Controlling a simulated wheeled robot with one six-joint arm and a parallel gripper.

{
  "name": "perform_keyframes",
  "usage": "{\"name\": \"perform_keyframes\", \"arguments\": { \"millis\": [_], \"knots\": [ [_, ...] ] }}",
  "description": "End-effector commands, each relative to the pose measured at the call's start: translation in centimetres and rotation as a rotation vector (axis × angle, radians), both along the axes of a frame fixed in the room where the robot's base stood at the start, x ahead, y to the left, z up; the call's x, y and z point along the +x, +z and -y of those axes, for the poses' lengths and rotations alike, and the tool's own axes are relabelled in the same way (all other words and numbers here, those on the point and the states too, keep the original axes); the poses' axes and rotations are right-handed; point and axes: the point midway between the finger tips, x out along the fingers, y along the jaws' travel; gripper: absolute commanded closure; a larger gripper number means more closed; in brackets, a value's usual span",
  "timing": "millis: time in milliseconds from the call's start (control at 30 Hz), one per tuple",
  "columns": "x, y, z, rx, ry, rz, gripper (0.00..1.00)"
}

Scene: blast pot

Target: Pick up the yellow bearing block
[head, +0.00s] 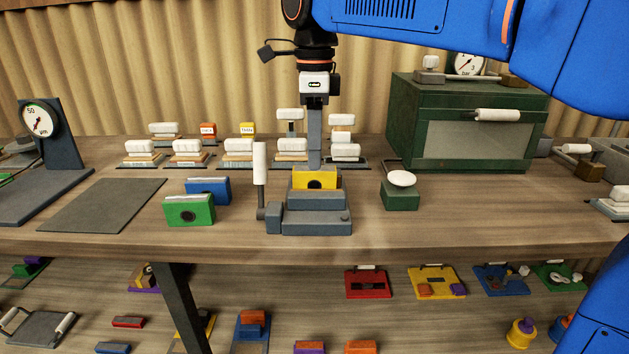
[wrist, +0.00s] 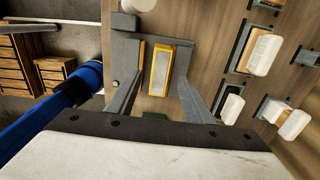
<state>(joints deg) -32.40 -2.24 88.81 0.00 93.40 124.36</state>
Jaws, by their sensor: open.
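The yellow bearing block (head: 315,181) has a dark round hole in its front face and a pale top. It sits upright in a grey stepped fixture (head: 310,221) with a white-handled lever, near the front middle of the bench. In the wrist view the block (wrist: 159,68) lies between my two fingers, with a gap on each side. My gripper (head: 315,162) is open and points down from above, its tips at or just behind the block in the head view. The fixture's front hides the block's lower part. I cannot tell the fingertips' exact height against the block.
Green (head: 189,210) and blue (head: 209,190) blocks stand to the left. A small green box with a white knob (head: 401,181) stands close on the right. White-handled pieces (head: 240,147) line the back. A green cabinet (head: 466,120) stands back right. A dark mat (head: 100,205) lies bare.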

Motion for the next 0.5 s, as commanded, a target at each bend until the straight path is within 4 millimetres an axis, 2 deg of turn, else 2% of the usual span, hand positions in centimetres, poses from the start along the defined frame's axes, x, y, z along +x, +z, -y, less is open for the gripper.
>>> {"name": "perform_keyframes", "arguments": {
  "millis": [100,233,500],
  "knots": [
    [-0.1,-1.8,0.0,-0.001,0.0,-0.001,0.53],
    [0.0,-3.1,0.0,0.0,0.0,-0.001,0.53],
    [0.0,-3.6,0.0,0.0,0.0,0.0,0.53]
  ]
}}
